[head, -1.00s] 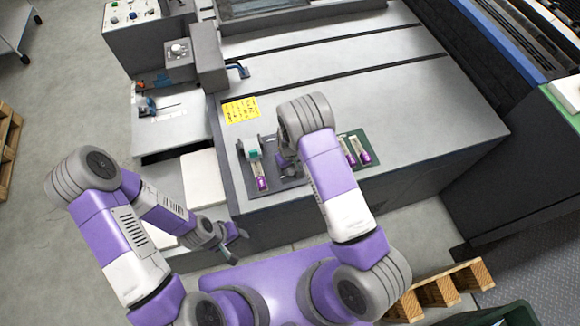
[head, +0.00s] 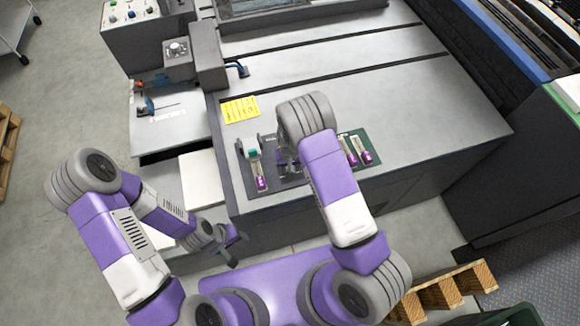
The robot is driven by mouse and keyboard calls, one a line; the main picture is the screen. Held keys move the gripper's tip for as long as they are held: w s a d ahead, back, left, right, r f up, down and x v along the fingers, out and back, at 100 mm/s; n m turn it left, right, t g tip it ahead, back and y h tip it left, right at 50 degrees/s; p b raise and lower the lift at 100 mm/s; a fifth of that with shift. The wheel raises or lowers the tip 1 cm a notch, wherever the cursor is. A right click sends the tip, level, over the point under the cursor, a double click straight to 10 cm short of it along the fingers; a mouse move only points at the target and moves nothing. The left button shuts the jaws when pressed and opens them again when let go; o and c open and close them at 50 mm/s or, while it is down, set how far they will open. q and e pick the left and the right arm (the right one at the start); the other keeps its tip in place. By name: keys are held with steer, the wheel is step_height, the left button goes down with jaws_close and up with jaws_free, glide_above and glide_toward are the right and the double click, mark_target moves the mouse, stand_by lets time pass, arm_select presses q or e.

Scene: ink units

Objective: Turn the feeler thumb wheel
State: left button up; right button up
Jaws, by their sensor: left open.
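I cannot tell for certain which part is the feeler thumb wheel. A small blue and grey device (head: 150,106) with a thin rod lies on the left ledge of the machine, and a round light knob (head: 175,47) sits on a grey box behind it. My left gripper (head: 238,250) is open and empty, low in front of the machine's front edge, well away from both. My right gripper (head: 286,158) is over the dark tray at the machine's front, mostly hidden by its own arm; its jaws are unclear.
Purple-ended vials stand at the front: one (head: 260,178) on the dark tray (head: 290,182), others (head: 365,153) on a green mat (head: 373,137). A yellow note (head: 240,109) lies behind. The grey machine top (head: 400,100) is largely clear. A wooden pallet (head: 445,290) is at lower right.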

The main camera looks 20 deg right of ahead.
steer(key=o, duration=1.1)
steer(key=shift+c, duration=0.2)
steer(key=shift+r, duration=0.1)
step_height(320, 180, up, 8)
steer(key=shift+f, duration=0.25)
